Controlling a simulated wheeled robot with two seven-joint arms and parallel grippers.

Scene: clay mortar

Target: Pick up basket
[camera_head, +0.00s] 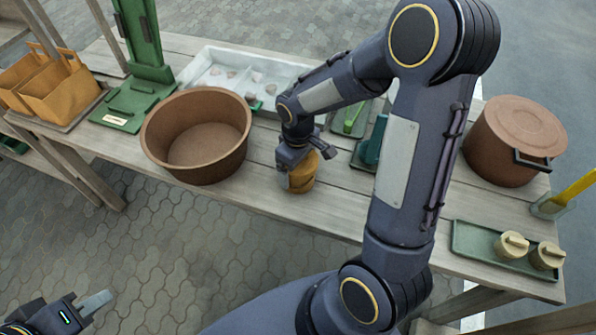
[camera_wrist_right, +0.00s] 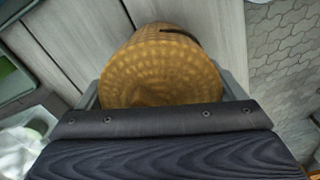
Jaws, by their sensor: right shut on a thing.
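The basket (camera_head: 303,177) is a small round woven thing, yellow-brown, at the front edge of the wooden table, right of the brown bowl. My right gripper (camera_head: 297,172) is around it from above, shut on it. In the right wrist view the basket (camera_wrist_right: 163,70) fills the space between the two fingers, with a dark slot or strip on its far side. I cannot tell whether it touches the table. My left gripper (camera_head: 82,308) is at the lower left, over the paving and away from the table. Its fingers are only partly visible.
A large brown bowl (camera_head: 152,146) stands left of the basket. A white tray (camera_head: 190,72) with small lumps lies behind. A lidded brown pot (camera_head: 500,155) and a green tray (camera_head: 465,243) with two small jars are at the right. Orange bags (camera_head: 62,95) stand at far left.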

